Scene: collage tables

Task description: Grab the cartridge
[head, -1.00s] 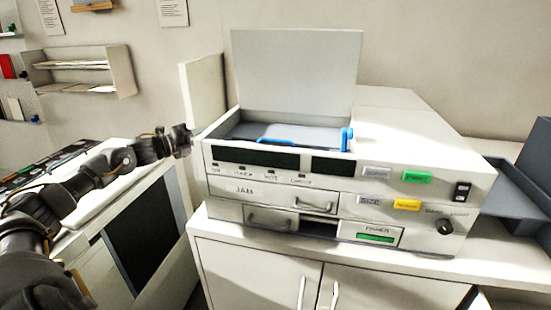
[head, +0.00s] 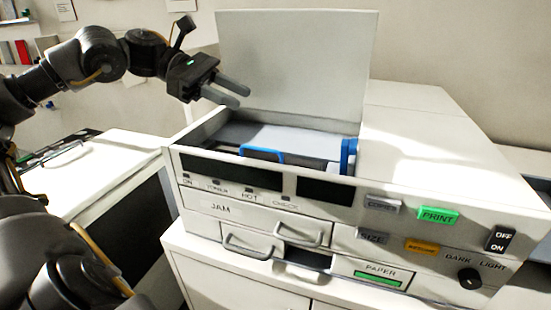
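The cartridge (head: 275,140) is a grey block with a blue handle (head: 262,154) at its front. It lies inside the open top bay of the white printer (head: 330,215). A blue lever (head: 348,156) stands at the bay's right end. My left gripper (head: 236,95) is above the left back part of the bay, in front of the raised lid. Its two fingers are apart with nothing between them, pointing right and down. It is clear of the cartridge. The cartridge's lower part is hidden by the printer's front wall. My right gripper is not in view.
The raised lid (head: 300,70) stands upright behind the bay. The printer sits on a white cabinet (head: 220,280). Another white machine (head: 100,170) is at the left. Wall shelves are at the upper left. Space above the bay is free.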

